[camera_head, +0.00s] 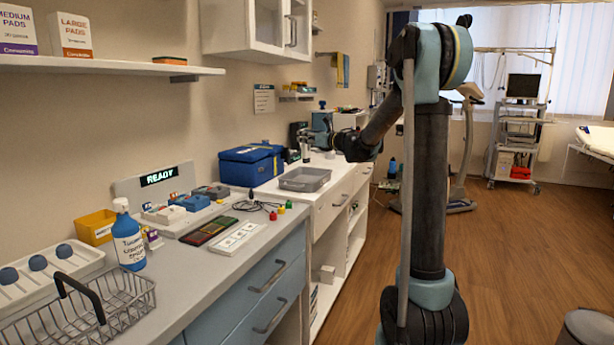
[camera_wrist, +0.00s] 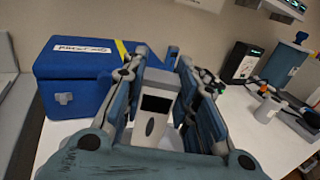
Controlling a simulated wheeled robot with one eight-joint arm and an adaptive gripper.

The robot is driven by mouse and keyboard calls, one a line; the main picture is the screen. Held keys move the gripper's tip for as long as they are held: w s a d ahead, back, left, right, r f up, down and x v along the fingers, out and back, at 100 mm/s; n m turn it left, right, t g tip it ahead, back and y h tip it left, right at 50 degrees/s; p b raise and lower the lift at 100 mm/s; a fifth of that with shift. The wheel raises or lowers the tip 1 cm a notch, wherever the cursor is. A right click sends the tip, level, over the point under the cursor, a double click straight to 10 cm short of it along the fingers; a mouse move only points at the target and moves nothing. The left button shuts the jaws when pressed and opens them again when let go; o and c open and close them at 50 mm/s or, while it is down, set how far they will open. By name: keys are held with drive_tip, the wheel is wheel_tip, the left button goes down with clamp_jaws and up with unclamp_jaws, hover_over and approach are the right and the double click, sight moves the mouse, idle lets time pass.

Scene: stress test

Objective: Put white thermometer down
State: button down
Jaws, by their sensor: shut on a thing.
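The white thermometer (camera_wrist: 157,124) is between the fingers of my gripper (camera_wrist: 160,68) in the wrist view. It has a dark screen and a dark oval button. My gripper is shut on it, with a finger pad along each side. The lower end of the thermometer is partly hidden by the gripper's body. In the head view my gripper (camera_head: 318,141) is small and far off, over the white counter (camera_head: 268,190), just right of the blue box. Whether the thermometer touches the counter cannot be told.
The blue box (camera_head: 250,163) with a white label stands left of my gripper; it also shows in the wrist view (camera_wrist: 75,78). A grey tray (camera_head: 305,179) lies nearer on the counter.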

sight(308, 157)
drive_tip(key=shift+f, duration=4.35)
drive_tip(key=c, duration=1.3)
unclamp_jaws()
drive_tip(key=shift+f, duration=0.1)
